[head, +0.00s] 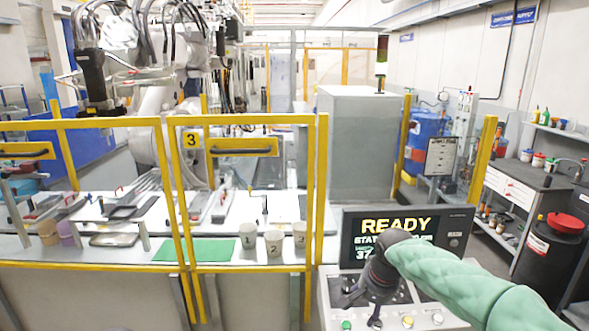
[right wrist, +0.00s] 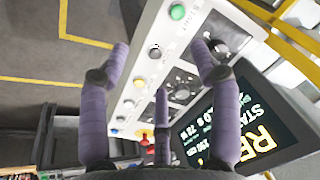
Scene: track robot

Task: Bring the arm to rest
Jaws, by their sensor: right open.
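My right arm (head: 470,275), in a green quilted sleeve, reaches in from the lower right of the head view. My right gripper (head: 360,298) is over the control panel (head: 332,290), pointing down. In the right wrist view its purple fingers (right wrist: 162,62) are spread apart, with nothing between them but the view of the panel (right wrist: 165,40). Contact with the panel's knobs cannot be told. The panel's screen (head: 396,224) reads READY and is partly hidden by my arm. My left gripper is not in view.
A yellow-framed fence (head: 322,190) stands left of the panel. Behind it are a worktable with a green mat (head: 195,250) and numbered cups (head: 273,243). A shelf (head: 515,190) and a black bin (head: 548,255) with a red lid stand at the right. Grey floor shows between.

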